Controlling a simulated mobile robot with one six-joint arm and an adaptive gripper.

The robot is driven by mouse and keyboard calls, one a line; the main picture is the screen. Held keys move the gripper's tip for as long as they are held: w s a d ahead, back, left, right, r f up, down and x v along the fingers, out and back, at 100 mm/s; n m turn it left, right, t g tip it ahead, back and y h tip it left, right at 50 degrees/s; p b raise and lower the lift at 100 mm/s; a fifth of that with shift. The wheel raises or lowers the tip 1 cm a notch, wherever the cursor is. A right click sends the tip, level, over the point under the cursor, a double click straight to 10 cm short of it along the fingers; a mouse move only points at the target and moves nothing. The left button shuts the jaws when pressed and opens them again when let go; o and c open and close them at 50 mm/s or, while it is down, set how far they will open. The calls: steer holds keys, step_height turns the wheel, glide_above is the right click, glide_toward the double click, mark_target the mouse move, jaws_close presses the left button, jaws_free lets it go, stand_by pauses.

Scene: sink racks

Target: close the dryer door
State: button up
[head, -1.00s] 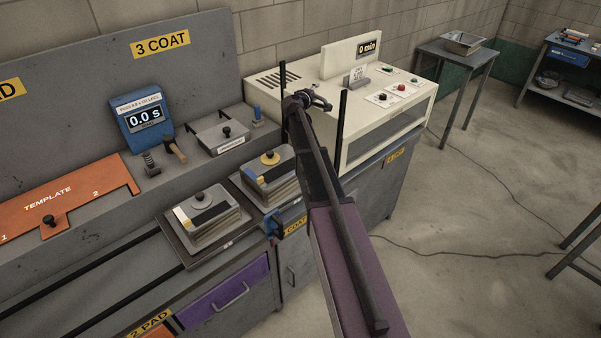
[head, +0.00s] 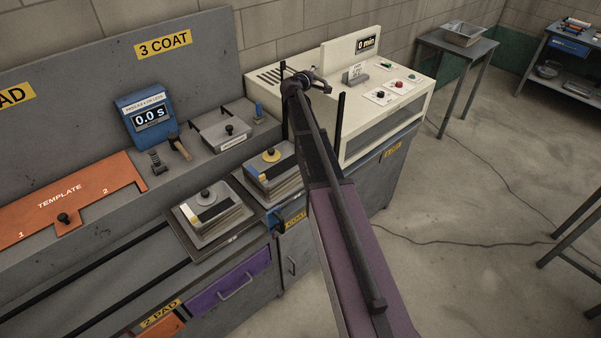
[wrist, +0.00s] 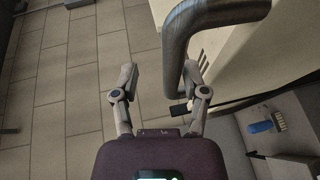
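The cream dryer (head: 345,84), with a "0 min" display, stands beyond my arm in the head view. Its long front window (head: 385,130) shows partly behind the arm; I cannot tell there how far its door stands open. In the wrist view a thick grey bent bar (wrist: 176,62), which looks like a door handle, crosses in front of a cream panel (wrist: 235,62). My gripper (wrist: 158,78) is open, and the bar's lower end is close to its right finger. I cannot tell whether they touch.
Left of the dryer is a grey bench with an orange template (head: 75,195), a blue timer (head: 147,118) and stacked blocks (head: 212,212). A side table (head: 455,48) with a tray stands at the back right. A cable (head: 470,242) lies on open floor. A blue brush (wrist: 262,127) shows at the wrist view's right.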

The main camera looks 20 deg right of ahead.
steer(key=p+v, duration=0.2)
steer(key=v, duration=1.2)
steer(key=s+a+f+m+g+y+b, duration=0.2)
steer(key=s+f+b, duration=0.5)
steer(key=f, duration=0.5)
steer(key=s+a+f+m+g+y+b, duration=0.3)
steer(key=s+f+b, duration=0.3)
steer(key=s+f, duration=0.4)
steer(key=shift+a+f+m+g+b, duration=0.35)
steer(key=shift+f+m+g, duration=0.4)
steer(key=shift+f, duration=0.9)
steer(key=shift+c, duration=0.2)
